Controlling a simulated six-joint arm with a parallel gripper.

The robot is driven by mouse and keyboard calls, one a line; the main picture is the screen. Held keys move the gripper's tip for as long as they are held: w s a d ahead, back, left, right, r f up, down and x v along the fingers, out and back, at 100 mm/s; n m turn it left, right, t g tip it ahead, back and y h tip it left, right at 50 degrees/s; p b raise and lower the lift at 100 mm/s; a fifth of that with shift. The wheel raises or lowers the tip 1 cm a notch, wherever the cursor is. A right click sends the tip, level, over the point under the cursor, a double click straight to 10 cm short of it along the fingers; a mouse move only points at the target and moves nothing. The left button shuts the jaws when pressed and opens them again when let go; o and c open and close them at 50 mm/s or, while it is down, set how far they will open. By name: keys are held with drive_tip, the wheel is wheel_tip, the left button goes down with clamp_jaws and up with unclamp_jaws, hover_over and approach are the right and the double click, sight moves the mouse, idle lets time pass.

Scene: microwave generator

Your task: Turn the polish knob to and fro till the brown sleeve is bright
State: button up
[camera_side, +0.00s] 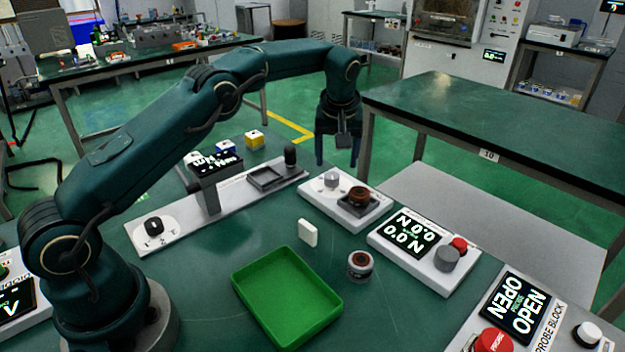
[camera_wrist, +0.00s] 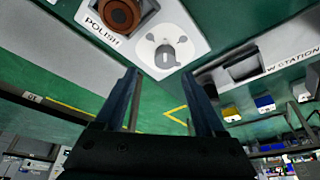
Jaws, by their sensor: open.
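The polish block (camera_side: 318,198) is white and carries a grey knob (camera_side: 332,180) on its left and the brown sleeve (camera_side: 359,194) in a dark square seat on its right. In the wrist view, the knob (camera_wrist: 165,55) sits on a round white dial beside the POLISH label, and the sleeve (camera_wrist: 119,14) is a dull brown ring at the top edge, partly cut off. My gripper (camera_side: 338,164) is open and empty, pointing down above and behind the knob, apart from it. In the wrist view, the gripper (camera_wrist: 162,72) has its fingertips spread just short of the dial.
A green tray (camera_side: 240,285), a white block (camera_side: 307,233) and a grey-red ring part (camera_side: 360,265) lie in front. A display box with red and grey buttons (camera_side: 447,258) stands to the right. A long station with a dark post (camera_side: 290,155) is at left.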

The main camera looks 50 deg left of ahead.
sight(332, 176)
drive_tip(key=m, duration=0.2)
drive_tip(key=shift+s+a+r+m+t+h, duration=0.1)
drive_tip(key=shift+s+a+m+t+h, duration=0.2)
drive_tip(key=shift+h, duration=0.1)
drive_tip(key=m, duration=0.1)
drive_tip(key=s+m, duration=0.1)
drive_tip(key=shift+a+m+t+h, duration=0.2)
drive_tip(key=shift+m+t+h, duration=0.1)
drive_tip(key=shift+t+h, duration=0.1)
drive_tip(key=shift+x, duration=2.55)
clamp_jaws()
drive_tip(key=shift+d+n+y, duration=0.1)
drive_tip(key=shift+n+y, duration=0.4)
drive_tip(key=shift+n, duration=0.9)
unclamp_jaws()
